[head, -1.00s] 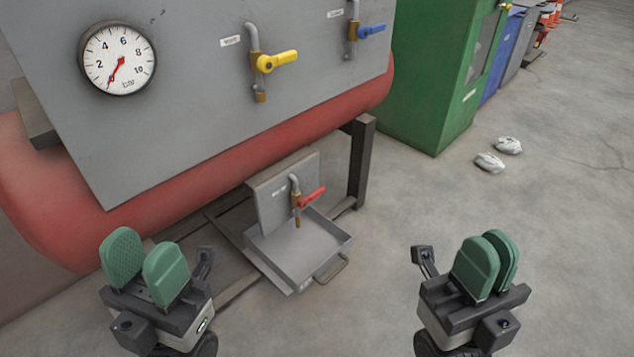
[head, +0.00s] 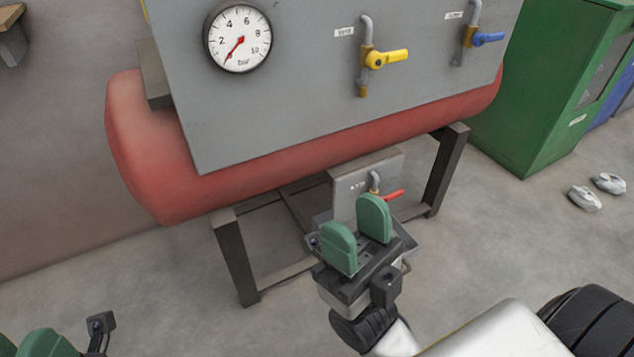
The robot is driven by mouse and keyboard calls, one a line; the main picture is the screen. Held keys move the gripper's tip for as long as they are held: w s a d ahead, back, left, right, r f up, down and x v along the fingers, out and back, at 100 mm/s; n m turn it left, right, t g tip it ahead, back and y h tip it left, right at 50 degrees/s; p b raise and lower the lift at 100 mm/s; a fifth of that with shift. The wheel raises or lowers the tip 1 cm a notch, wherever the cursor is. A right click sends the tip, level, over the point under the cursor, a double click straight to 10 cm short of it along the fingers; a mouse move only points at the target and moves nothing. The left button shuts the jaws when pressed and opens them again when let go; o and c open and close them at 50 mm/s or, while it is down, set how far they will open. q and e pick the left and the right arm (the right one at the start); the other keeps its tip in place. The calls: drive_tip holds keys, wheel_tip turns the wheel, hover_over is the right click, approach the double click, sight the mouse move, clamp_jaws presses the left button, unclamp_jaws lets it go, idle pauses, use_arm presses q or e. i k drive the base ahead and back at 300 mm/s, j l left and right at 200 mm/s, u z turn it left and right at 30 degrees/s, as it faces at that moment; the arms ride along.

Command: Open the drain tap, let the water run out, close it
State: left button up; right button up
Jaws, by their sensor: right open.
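The drain tap is low under the red tank, on a small grey plate (head: 352,190). Its red lever (head: 393,195) points to the right, and its pipe (head: 375,180) bends over above it. My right gripper (head: 357,232) is open and empty, with its green fingers apart. In the picture it stands in front of the tap and hides the tap's lower body and spout. The drip tray (head: 404,240) is mostly hidden behind it. No touch with the lever can be made out. My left gripper (head: 40,345) is cut off at the lower left corner.
The red tank (head: 150,150) rests on dark legs (head: 236,258) behind a grey panel. Above are a yellow-levered tap (head: 390,57), a blue-levered tap (head: 488,38) and a gauge (head: 238,37). A green cabinet (head: 540,90) and two white bundles (head: 585,198) are at right.

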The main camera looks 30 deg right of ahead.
sight(392, 195)
drive_tip(key=l+u, duration=0.3)
drive_tip(key=l, duration=0.15)
drive_tip(key=l+u, duration=0.3)
drive_tip(key=l, duration=0.15)
drive_tip(key=l+u, duration=0.3)
drive_tip(key=l, duration=0.15)
drive_tip(key=k+l+u, duration=0.25)
drive_tip(key=l, duration=0.15)
drive_tip(key=l+u, duration=0.3)
drive_tip(key=l, duration=0.15)
drive_tip(key=k+l+u, duration=0.3)
drive_tip(key=k+l, duration=0.1)
drive_tip(key=l, duration=0.3)
drive_tip(key=k+l, duration=0.15)
drive_tip(key=l, duration=0.2)
drive_tip(key=k+l+u, duration=0.1)
drive_tip(key=l, duration=0.3)
drive_tip(key=k+l, duration=0.15)
drive_tip(key=l, duration=0.2)
drive_tip(key=k+l, duration=0.15)
drive_tip(key=l, duration=0.2)
